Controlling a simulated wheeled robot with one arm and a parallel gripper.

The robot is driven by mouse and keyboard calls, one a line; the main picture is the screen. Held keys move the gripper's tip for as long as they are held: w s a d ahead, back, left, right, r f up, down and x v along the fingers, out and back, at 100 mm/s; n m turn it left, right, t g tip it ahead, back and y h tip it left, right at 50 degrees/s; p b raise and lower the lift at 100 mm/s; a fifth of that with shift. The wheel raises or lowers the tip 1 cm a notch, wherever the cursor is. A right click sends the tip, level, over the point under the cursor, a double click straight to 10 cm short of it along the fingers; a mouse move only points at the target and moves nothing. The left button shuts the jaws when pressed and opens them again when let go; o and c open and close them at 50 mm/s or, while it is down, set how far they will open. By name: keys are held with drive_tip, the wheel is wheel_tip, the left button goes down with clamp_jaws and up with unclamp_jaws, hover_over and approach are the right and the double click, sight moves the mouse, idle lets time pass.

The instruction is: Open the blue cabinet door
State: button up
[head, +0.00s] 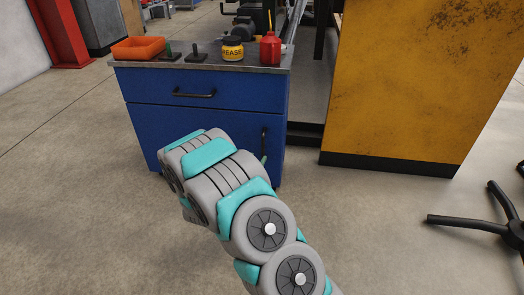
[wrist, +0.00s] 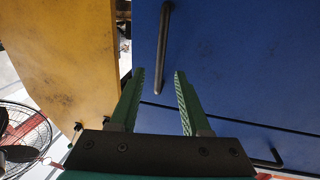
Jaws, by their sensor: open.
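The blue cabinet (head: 215,117) has a drawer on top and a door (head: 228,138) below it. The door looks closed. Its black vertical handle (head: 264,140) is near the door's right edge in the head view; it also shows in the wrist view, where the handle (wrist: 164,45) is a dark bar on the blue door (wrist: 240,60). My gripper (wrist: 160,72) is open, with two green ridged fingers. In the wrist view the handle's lower end lies between the fingers; I cannot tell how deep it sits. In the head view my arm hides most of the gripper and the door's lower part.
The drawer has its own black handle (head: 194,93). On the cabinet top are an orange bin (head: 139,48), a grease tub (head: 232,48) and a red bottle (head: 270,48). A yellow machine housing (head: 420,80) stands to the right. A black stool base (head: 490,220) is at far right.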

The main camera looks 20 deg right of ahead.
sight(263, 150)
drive_tip(key=shift+b+x, duration=0.35)
drive_tip(key=shift+x, duration=3.25)
drive_tip(key=shift+c, duration=0.4)
clamp_jaws()
